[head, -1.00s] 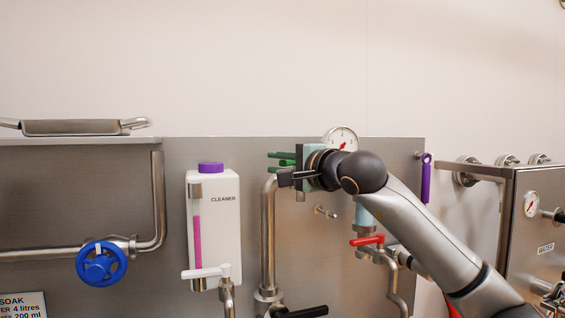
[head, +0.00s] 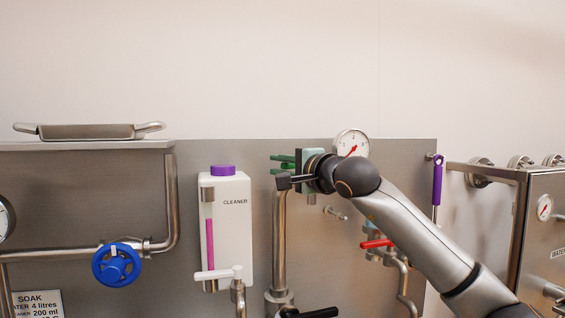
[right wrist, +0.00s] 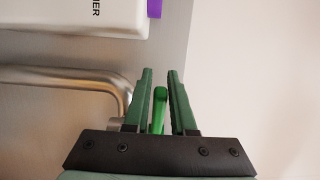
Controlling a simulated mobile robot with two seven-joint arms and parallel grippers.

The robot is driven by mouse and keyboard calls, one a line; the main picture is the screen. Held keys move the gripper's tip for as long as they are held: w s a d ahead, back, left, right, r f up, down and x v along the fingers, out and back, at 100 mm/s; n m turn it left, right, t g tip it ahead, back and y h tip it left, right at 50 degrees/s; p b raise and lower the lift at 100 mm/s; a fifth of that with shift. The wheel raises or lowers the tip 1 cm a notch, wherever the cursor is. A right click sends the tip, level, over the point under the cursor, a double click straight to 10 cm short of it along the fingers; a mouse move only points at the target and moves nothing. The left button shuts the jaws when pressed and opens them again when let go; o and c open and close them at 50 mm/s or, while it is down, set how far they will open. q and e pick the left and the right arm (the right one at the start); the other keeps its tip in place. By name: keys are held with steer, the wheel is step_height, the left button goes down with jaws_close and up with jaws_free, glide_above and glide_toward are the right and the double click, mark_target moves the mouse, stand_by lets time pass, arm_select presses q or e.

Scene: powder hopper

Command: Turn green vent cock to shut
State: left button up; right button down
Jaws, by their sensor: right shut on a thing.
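My right gripper (head: 280,163) is at the top of the upright steel pipe (head: 279,235), in front of the panel. Its green fingers point left in the head view. In the right wrist view the fingers (right wrist: 160,78) stand close on both sides of a green handle (right wrist: 159,108), the vent cock's lever, and are shut on it. The cock's body is hidden behind the gripper in the head view, so I cannot tell its exact angle. My left gripper is not in view.
The white cleaner tank (head: 233,213) is left of the pipe. A pressure gauge (head: 351,144) is just behind my right wrist. A red-handled valve (head: 376,244) sits below my arm. A blue handwheel (head: 117,265) and a purple-handled tool (head: 438,181) are farther out.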

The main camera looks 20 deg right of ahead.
steer(key=shift+w+d+r, duration=0.1)
steer(key=shift+d+r, duration=0.15)
steer(key=shift+d, duration=0.05)
steer(key=shift+w+d+p, duration=0.15)
steer(key=shift+w+p, duration=0.45)
steer(key=shift+w, duration=0.15)
steer(key=c, duration=0.9)
jaws_free()
steer(key=shift+o, duration=0.7)
steer(key=shift+f, duration=0.1)
steer(key=shift+o, duration=0.2)
steer(key=shift+a+f, duration=0.1)
steer(key=shift+a, duration=0.1)
